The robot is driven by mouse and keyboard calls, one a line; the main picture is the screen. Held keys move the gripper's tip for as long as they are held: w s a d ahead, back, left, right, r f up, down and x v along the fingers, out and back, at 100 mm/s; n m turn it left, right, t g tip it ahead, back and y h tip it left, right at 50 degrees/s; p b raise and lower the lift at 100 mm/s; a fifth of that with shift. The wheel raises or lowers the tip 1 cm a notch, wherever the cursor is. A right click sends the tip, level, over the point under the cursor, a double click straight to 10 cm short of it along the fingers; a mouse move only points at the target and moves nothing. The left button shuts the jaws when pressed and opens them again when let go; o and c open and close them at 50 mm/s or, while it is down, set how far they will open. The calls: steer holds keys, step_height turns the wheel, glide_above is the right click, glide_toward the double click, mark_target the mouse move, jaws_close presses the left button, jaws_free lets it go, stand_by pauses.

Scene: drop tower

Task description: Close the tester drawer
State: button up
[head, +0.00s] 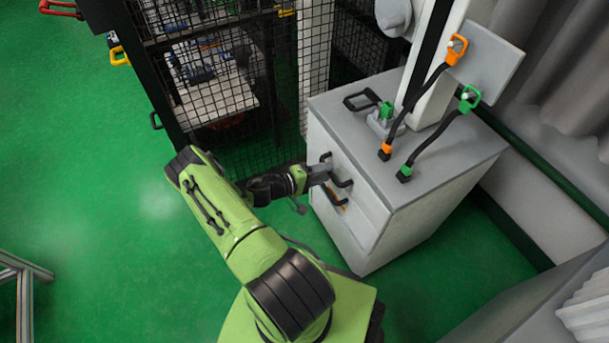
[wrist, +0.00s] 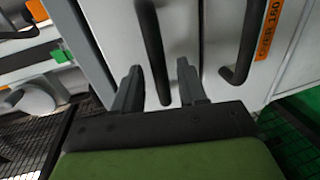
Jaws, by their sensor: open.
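The tester cabinet (head: 440,190) is pale grey, with dark handles on its left-facing front. My gripper (head: 322,174) reaches that front from the left, at the handles. In the wrist view my gripper (wrist: 158,68) is open, its two fingers on either side of a dark bar handle (wrist: 152,40) on a pale drawer front (wrist: 110,35). I cannot tell whether a finger touches the handle or the front. A second dark handle (wrist: 245,45) is to the right, beside an orange label (wrist: 272,28). The drawer looks nearly flush; any small gap is hidden.
On the cabinet top stand a column, an orange-ended strap (head: 386,151) and a green-ended strap (head: 405,173). A black mesh fence (head: 215,90) stands behind and left of the cabinet. Green floor (head: 100,170) is clear at the left.

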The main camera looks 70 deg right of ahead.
steer(key=p+v, duration=0.2)
steer(key=v, duration=1.1)
